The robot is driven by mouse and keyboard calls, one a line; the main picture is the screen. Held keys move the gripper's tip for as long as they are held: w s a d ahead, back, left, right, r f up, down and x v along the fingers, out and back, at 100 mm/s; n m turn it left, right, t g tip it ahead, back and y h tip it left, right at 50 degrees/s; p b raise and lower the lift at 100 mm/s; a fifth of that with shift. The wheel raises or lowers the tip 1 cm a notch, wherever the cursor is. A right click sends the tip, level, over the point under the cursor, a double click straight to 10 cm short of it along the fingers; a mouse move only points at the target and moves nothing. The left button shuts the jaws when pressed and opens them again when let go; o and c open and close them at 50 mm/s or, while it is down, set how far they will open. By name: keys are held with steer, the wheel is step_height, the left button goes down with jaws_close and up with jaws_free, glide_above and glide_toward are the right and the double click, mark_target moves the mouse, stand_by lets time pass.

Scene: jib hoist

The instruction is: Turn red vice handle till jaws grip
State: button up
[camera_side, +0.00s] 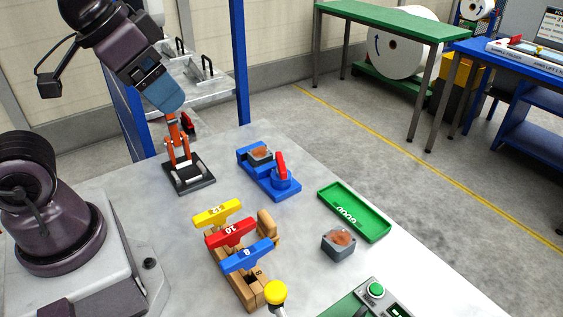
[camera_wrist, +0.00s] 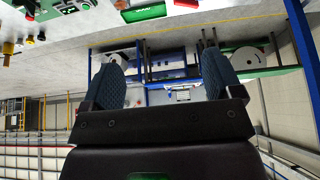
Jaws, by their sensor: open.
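The blue vice (camera_side: 262,180) stands on the grey table near its back edge. Its red handle (camera_side: 281,164) sticks up, tilted, from a round blue hub at the right end. A grey block with a brown-orange top (camera_side: 260,154) sits at the vice's left end; whether the jaws touch it I cannot tell. My gripper (camera_side: 168,103) is up and to the left of the vice, well apart from the handle. In the wrist view its two blue textured fingers (camera_wrist: 162,82) are wide apart with nothing between them. I cannot make out the vice in the wrist view.
An orange upright fixture on a black base (camera_side: 188,176) stands just below my gripper. Yellow, red (camera_side: 230,232) and blue T-handled tools sit in a wooden rack in front. A second grey block (camera_side: 339,243) and a green tray (camera_side: 370,222) lie to the right. A blue post (camera_side: 238,60) rises behind.

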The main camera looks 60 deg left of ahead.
steer(key=shift+a+f, duration=0.1)
steer(key=shift+a, duration=0.05)
steer(key=c, duration=0.5)
steer(key=shift+w+a+f+n+g, duration=0.25)
steer(key=shift+w+f+g, duration=0.1)
steer(key=shift+f, duration=0.15)
steer(key=shift+w+a+f+n+g, duration=0.15)
steer(key=shift+w+a+f+g, duration=0.15)
steer(key=shift+f, duration=0.2)
steer(key=shift+c, duration=1.4)
steer(key=n+g+h, duration=0.4)
steer(key=n+g, duration=0.2)
steer(key=n, duration=0.3)
glide_above(280, 160)
steer(key=a, duration=0.4)
step_height(280, 160, down, 16)
step_height(280, 160, up, 2)
steer(key=w+n, duration=0.2)
steer(key=n, duration=0.1)
steer(key=x, duration=1.2)
steer(key=shift+a+f, duration=0.2)
steer(key=shift+f, duration=0.1)
jaws_close()
